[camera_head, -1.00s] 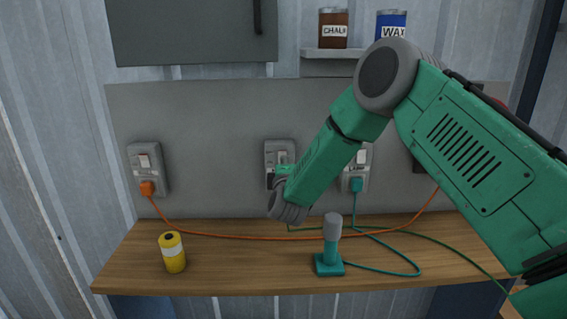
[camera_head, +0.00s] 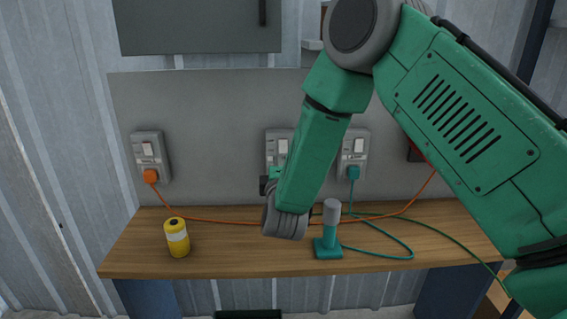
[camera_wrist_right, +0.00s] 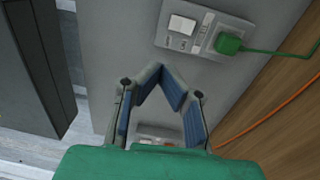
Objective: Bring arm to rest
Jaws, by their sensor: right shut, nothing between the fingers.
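My right arm comes in from the right in the head view and reaches over the bench to the wall panel. Its right gripper (camera_wrist_right: 159,72) is shut and empty in the wrist view, with its fingertips together. In the head view the wrist hides most of this gripper, and only a small part shows near the middle socket (camera_head: 278,138). In the wrist view a socket with a green plug (camera_wrist_right: 228,43) lies beyond the fingers, apart from them. My left gripper is not in view.
A wooden bench (camera_head: 225,262) carries a yellow-and-white can (camera_head: 177,238) and a teal stand with a grey top (camera_head: 329,236). Orange (camera_head: 225,220) and green cables lie across it. A left socket (camera_head: 150,158) holds an orange plug. A grey cabinet (camera_head: 195,25) hangs above.

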